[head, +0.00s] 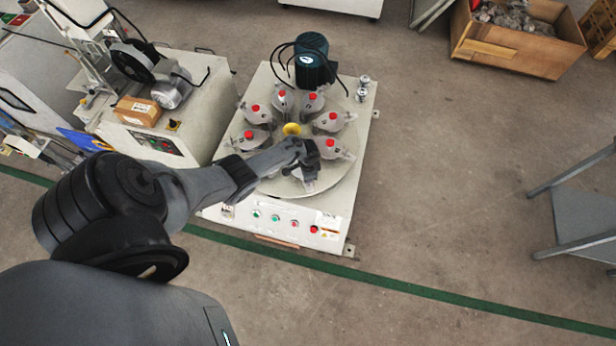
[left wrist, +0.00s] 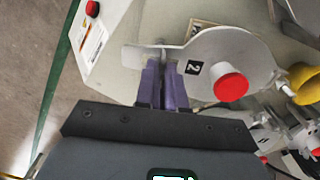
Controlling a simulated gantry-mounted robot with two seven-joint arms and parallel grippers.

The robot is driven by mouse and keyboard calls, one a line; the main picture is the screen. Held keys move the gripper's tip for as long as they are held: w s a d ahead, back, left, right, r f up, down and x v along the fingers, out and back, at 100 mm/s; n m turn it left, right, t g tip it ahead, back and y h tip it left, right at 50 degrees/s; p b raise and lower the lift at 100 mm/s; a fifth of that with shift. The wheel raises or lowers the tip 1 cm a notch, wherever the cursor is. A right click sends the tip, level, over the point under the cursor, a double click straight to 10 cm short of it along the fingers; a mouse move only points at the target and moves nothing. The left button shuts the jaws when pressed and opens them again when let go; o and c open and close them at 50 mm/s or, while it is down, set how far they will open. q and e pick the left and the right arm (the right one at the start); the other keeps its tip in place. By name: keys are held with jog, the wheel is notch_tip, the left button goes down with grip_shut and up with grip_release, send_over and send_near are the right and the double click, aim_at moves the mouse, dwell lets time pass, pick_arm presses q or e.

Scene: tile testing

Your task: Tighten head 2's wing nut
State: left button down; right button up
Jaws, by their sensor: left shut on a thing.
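Head 2 (left wrist: 228,50) is a light grey rounded casting marked with a black "2" label (left wrist: 193,68) in the left wrist view. A red knob (left wrist: 231,87) stands on it. My left gripper (left wrist: 164,66) has purple fingers close together at the grey tab on the left end of head 2. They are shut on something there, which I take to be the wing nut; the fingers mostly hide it. In the head view my left gripper (head: 306,160) is over the near side of the round turntable (head: 335,187) and covers much of the head below it. My right gripper is in neither view.
Several similar heads with red knobs ring the yellow hub (head: 291,129). A dark motor (head: 312,60) stands at the back of the machine. A button panel (head: 275,222) is at the front. A bench with equipment (head: 207,90) stands close on the left; open floor lies right.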

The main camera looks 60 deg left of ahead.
pick_arm(q)
jog(key=shift+f, duration=0.1)
jog(key=c, duration=1.2)
grip_release()
jog(key=shift+c, duration=0.2)
notch_tip(320, 180, up, 11)
jog(key=p, duration=0.7)
jog(key=shift+p, duration=0.35)
